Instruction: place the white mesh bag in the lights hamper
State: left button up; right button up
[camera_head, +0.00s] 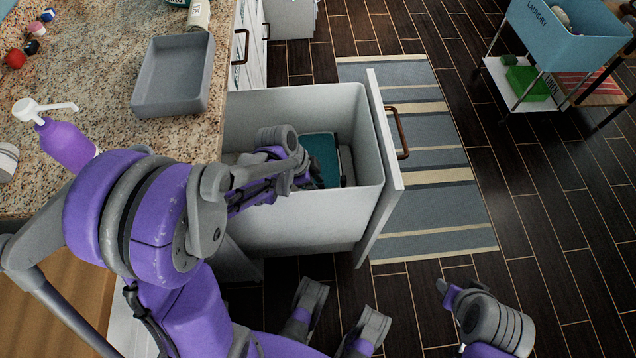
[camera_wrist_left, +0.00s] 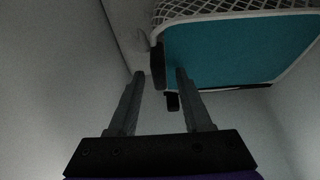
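A white mesh bag (camera_wrist_left: 225,10) with a teal panel (camera_wrist_left: 235,48) and white edging shows in the left wrist view. In the head view its teal part (camera_head: 321,155) is inside the white bin (camera_head: 290,222) of a pulled-out drawer. My left gripper (camera_wrist_left: 160,72) is down in that bin, its two fingers apart. A narrow dark tab shows between the fingertips; I cannot tell whether they touch it. No label naming the lights hamper is readable.
The drawer front (camera_head: 378,165) with its handle stands open over a striped rug (camera_head: 432,200). A granite counter (camera_head: 110,140) holds a grey tray (camera_head: 172,75) and a purple pump bottle (camera_head: 65,145). A blue laundry cart (camera_head: 570,45) stands at top right. Dark floor right is clear.

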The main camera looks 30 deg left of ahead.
pick_arm(q)
jog(key=shift+r, duration=0.25)
jog(key=p+v, duration=0.3)
jog(key=v, duration=0.8)
jog(key=shift+a+r, duration=0.15)
jog(key=shift+r, duration=0.2)
jog(key=shift+s, duration=0.15)
